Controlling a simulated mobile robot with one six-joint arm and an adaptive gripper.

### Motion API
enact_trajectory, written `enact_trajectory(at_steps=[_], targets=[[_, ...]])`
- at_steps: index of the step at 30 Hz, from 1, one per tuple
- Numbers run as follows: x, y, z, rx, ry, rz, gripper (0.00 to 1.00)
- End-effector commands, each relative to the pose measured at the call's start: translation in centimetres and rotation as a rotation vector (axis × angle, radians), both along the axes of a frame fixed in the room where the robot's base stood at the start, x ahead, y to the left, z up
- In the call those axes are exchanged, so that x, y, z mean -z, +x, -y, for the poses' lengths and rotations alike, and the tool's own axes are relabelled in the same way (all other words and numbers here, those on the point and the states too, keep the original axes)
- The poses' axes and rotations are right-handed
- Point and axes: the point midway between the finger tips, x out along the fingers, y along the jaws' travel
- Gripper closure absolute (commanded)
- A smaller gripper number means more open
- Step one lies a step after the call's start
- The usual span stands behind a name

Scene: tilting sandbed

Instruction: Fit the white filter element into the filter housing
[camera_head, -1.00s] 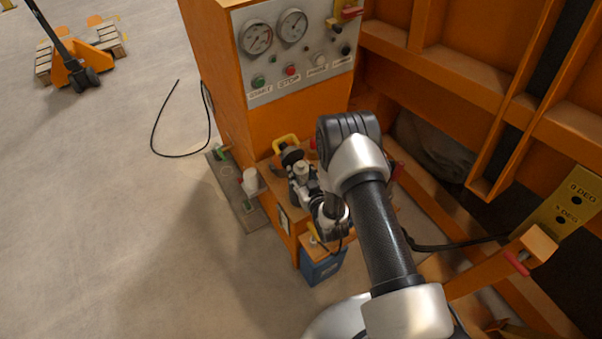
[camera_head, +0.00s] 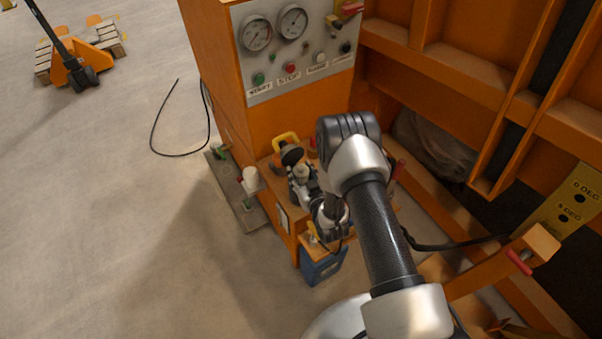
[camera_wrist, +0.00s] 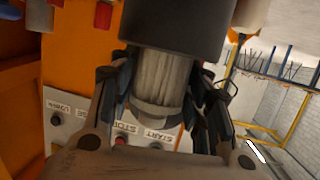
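The white filter element (camera_wrist: 160,85) shows in the wrist view as a pale, pleated cylinder with a smooth end cap. My gripper (camera_wrist: 162,100) has one finger on each side of it and appears shut on it. The filter housing (camera_wrist: 178,25) appears to be the wide black cylinder at the top of that view. It overlaps the far end of the element, so I cannot tell how deep the element sits. In the head view, my gripper (camera_head: 307,186) is small beside the pale element (camera_head: 302,172) and a dark round part (camera_head: 291,156).
The orange cabinet's control panel (camera_head: 296,50) stands behind the work ledge. A white cup-like object (camera_head: 250,180) stands on a grey tray (camera_head: 232,195) to the left. A blue bin (camera_head: 322,264) is below. Orange framing (camera_head: 485,100) rises at right; open floor lies left.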

Motion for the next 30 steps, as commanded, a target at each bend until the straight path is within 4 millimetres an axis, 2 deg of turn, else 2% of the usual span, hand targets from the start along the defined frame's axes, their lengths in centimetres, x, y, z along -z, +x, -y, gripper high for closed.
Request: enact_trajectory(at_steps=[7, 19, 23, 30], targets=[[0.1, -0.1, 0.0, -0.001, -0.002, -0.005, 0.35], [0.0, -0.7, 0.3, 0.000, -0.002, -0.006, 0.35], [-0.6, -2.3, 1.0, 0.000, -0.002, -0.007, 0.35], [-2.1, -6.9, 2.9, 0.002, -0.002, -0.008, 0.35]])
